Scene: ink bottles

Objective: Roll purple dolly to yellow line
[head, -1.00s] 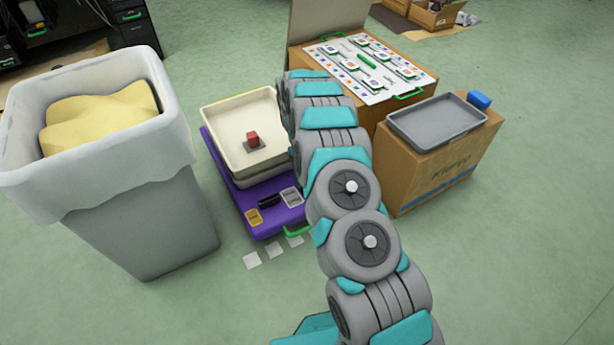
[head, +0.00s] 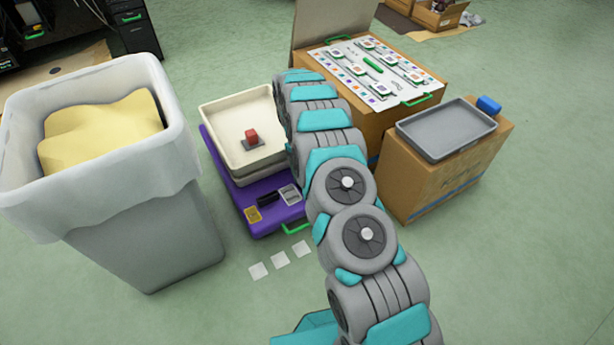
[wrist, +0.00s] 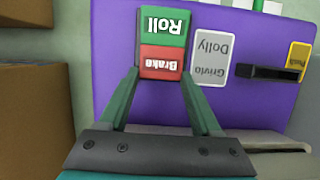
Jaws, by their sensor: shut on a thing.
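The purple dolly (head: 260,215) stands on the floor and carries a cream tray (head: 207,122). In the wrist view the dolly's deck (wrist: 110,60) fills much of the picture. My gripper (wrist: 161,74) is shut on a block on that deck, with one finger on each side of its red end. The block has a green half marked Roll (wrist: 163,27) and a red half marked Brake (wrist: 160,62). In the head view my arm hides the gripper and this block. I see no yellow line on the floor.
A grey bin (head: 150,240) stands close left of the dolly. Cardboard boxes (head: 425,190) stand close on the right, one bearing a grey tray (head: 405,130). White floor squares (head: 280,260) lie in front of the dolly. A red piece (head: 251,136) sits in the cream tray.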

